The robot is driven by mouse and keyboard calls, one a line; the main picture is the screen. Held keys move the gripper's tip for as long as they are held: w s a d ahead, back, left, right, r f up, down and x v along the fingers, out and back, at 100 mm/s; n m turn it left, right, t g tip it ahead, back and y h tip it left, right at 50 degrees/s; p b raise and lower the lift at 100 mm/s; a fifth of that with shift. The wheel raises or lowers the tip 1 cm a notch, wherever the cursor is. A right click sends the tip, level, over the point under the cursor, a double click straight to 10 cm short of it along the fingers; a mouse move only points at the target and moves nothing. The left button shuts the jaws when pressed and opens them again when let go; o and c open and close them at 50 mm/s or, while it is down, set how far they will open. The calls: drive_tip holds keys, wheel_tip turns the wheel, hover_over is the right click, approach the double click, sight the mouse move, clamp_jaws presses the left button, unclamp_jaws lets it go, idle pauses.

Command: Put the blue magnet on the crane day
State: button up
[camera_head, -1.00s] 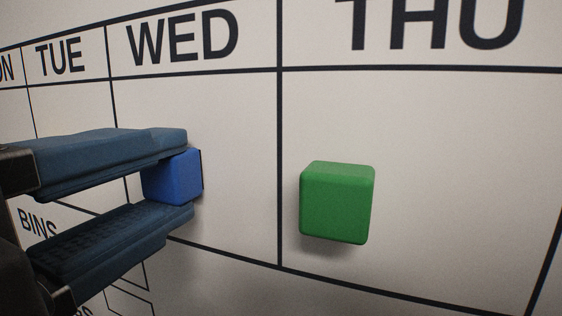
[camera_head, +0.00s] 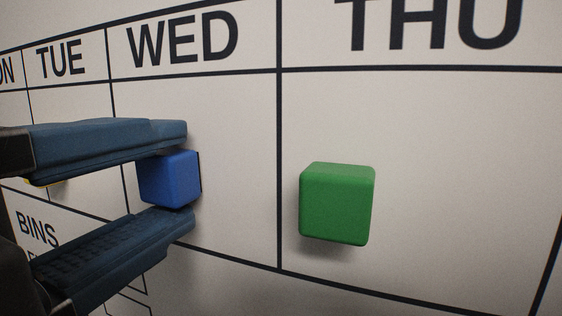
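The blue magnet (camera_head: 170,180) is a small cube in the WED column (camera_head: 215,110) of the whiteboard calendar, its dark back edge close against or on the board. My gripper (camera_head: 183,176) reaches in from the left, one finger above the magnet and one below. The fingers are open around it, with a narrow gap visible below the magnet; the upper finger overlaps its top edge in the picture. No crane label or picture can be made out in view.
A green cube magnet (camera_head: 337,203) sits on the board in the THU column, right of the blue one. The lettering BINS (camera_head: 38,230) shows at lower left. A sliver of something yellow (camera_head: 58,183) shows beneath the upper finger. Bare board lies between the two magnets.

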drive_tip(key=o, duration=0.3)
